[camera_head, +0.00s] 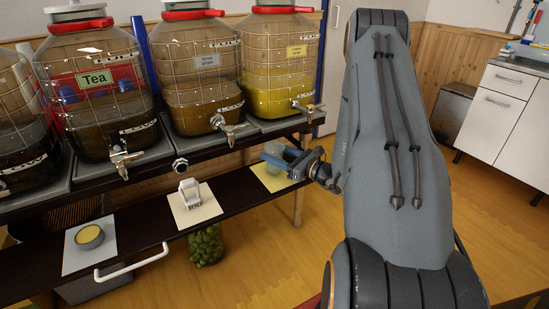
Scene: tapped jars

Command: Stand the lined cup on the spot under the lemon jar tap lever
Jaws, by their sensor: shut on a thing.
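The lemon jar (281,62) holds yellow liquid and carries a yellow label too small to read. Its tap and lever (305,107) stick out at the front right of the row. My gripper (278,160) is shut on a pale, translucent cup (273,149), which I take to be the lined cup. Its lines cannot be made out, and the fingers hide part of it. The cup is over a pale yellow square spot (268,181) on the lower dark shelf, below the lemon jar. I cannot tell whether its base touches the spot.
The tea jar (95,105) and a brown-filled jar (195,105) stand left, with taps overhanging. The lower shelf (140,218) bears a white labelled stand (190,190) on a cream square and a round yellow-topped dish (89,237) on a white square.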

